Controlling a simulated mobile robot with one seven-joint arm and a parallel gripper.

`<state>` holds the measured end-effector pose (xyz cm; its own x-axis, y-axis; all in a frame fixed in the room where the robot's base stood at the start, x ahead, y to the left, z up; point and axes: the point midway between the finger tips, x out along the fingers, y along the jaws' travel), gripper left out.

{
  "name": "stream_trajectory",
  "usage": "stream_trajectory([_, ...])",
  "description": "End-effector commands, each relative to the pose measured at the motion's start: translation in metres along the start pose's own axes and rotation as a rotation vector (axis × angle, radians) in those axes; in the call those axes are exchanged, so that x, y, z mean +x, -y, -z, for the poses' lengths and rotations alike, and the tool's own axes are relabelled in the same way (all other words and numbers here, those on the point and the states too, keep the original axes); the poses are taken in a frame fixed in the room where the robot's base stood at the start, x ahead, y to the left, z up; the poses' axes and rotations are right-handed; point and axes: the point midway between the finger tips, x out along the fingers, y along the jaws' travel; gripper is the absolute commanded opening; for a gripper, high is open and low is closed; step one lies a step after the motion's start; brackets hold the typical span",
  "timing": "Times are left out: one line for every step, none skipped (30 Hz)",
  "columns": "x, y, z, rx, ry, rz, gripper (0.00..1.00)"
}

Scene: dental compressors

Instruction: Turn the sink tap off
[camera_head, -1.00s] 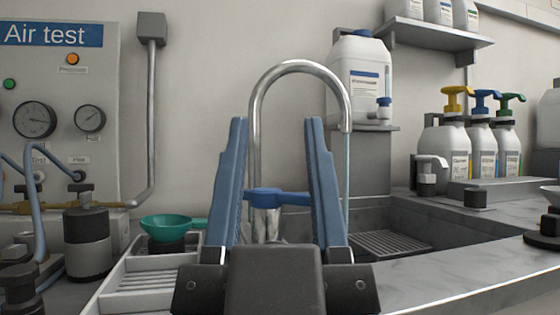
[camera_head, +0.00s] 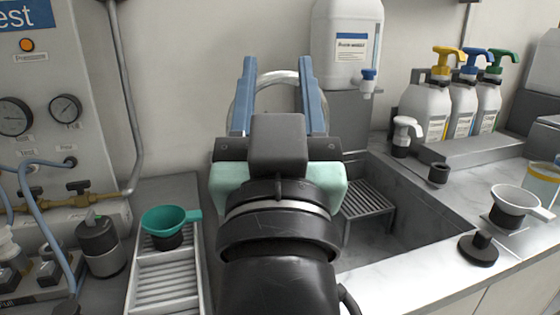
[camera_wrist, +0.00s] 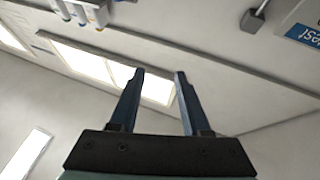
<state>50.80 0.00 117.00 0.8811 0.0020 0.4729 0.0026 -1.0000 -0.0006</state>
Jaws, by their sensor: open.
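The tap (camera_head: 275,77) is a chrome gooseneck at the sink (camera_head: 400,235). In the head view only part of its curved spout shows, behind and between my fingers. Its blue lever and base are hidden behind my gripper (camera_head: 277,63), and I cannot see whether water runs. My gripper is open, with two long blue fingers apart and pointing up in the picture. Nothing shows between them but the spout behind. In the wrist view my gripper (camera_wrist: 160,72) is open and empty, facing wall and bright ceiling panels; the tap is not in that view.
A gauge panel (camera_head: 40,80) is at far left. A large white canister (camera_head: 347,25) is behind. Pump bottles (camera_head: 425,105) and a white funnel (camera_head: 515,199) stand right of the basin.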

Motion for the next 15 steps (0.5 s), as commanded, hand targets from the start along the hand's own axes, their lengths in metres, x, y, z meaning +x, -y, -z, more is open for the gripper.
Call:
stream_trajectory([0.016, 0.0, 0.012, 0.003, 0.048, 0.001, 0.47])
stream_trajectory([0.021, 0.0, 0.011, 0.005, 0.074, 0.003, 0.47])
stream_trajectory([0.027, 0.0, 0.008, 0.009, 0.113, 0.005, 0.47])
stream_trajectory([0.031, 0.0, 0.006, 0.013, 0.143, 0.007, 0.47])
stream_trajectory([0.034, 0.0, 0.003, 0.017, 0.173, 0.01, 0.47])
stream_trajectory([0.039, 0.001, -0.001, 0.024, 0.213, 0.014, 0.47])
stream_trajectory([0.042, 0.001, -0.005, 0.031, 0.247, 0.018, 0.47])
stream_trajectory([0.044, 0.002, -0.009, 0.04, 0.279, 0.023, 0.47])
stream_trajectory([0.047, 0.002, -0.015, 0.054, 0.324, 0.03, 0.47])
stream_trajectory([0.048, 0.003, -0.021, 0.067, 0.36, 0.037, 0.47])
stream_trajectory([0.049, 0.004, -0.026, 0.083, 0.396, 0.044, 0.47])
stream_trajectory([0.048, 0.005, -0.036, 0.11, 0.449, 0.056, 0.47])
stream_trajectory([0.047, 0.006, -0.045, 0.137, 0.489, 0.065, 0.47])
stream_trajectory([0.044, 0.007, -0.055, 0.171, 0.533, 0.077, 0.47])
stream_trajectory([0.037, 0.009, -0.071, 0.235, 0.599, 0.095, 0.47])
